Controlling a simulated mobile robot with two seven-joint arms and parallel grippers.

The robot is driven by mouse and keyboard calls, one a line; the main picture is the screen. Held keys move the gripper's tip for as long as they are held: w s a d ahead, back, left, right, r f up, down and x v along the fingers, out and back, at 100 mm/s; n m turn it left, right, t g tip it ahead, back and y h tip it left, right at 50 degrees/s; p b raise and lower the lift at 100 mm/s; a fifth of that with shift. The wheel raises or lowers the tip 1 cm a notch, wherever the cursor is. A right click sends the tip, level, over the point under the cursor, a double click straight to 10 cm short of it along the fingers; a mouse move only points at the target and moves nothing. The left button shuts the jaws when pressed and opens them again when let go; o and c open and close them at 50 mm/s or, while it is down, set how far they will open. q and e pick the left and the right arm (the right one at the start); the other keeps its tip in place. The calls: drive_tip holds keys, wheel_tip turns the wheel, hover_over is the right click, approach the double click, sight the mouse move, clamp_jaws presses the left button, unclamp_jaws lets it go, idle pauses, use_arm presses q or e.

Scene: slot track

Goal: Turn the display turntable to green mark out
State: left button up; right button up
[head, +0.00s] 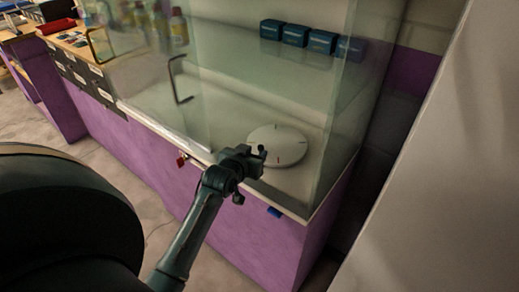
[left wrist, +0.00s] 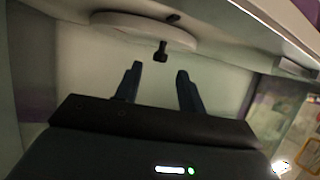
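The white round turntable (head: 285,144) lies flat on the floor of a glass display case, with small short marks near its rim. Their colours are too small to tell surely; I cannot pick out a green one. A dark upright peg (head: 262,150) shows at its near left edge. My left gripper (head: 257,160) is at that edge, close to the peg. In the left wrist view the turntable (left wrist: 125,24) is at the top, and the peg (left wrist: 161,51) stands ahead of the two open fingers (left wrist: 158,78), with nothing between them. My right gripper is not in view.
Glass panes (head: 345,125) bound the case at the right, and a pane with a dark handle (head: 178,82) stands at the left. Several blue boxes (head: 296,35) sit on the shelf above. A purple counter (head: 255,232) is below. Bottles (head: 178,28) stand further left.

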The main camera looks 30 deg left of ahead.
sight(260, 148)
use_arm(q)
drive_tip(key=shift+x, duration=2.35)
clamp_jaws()
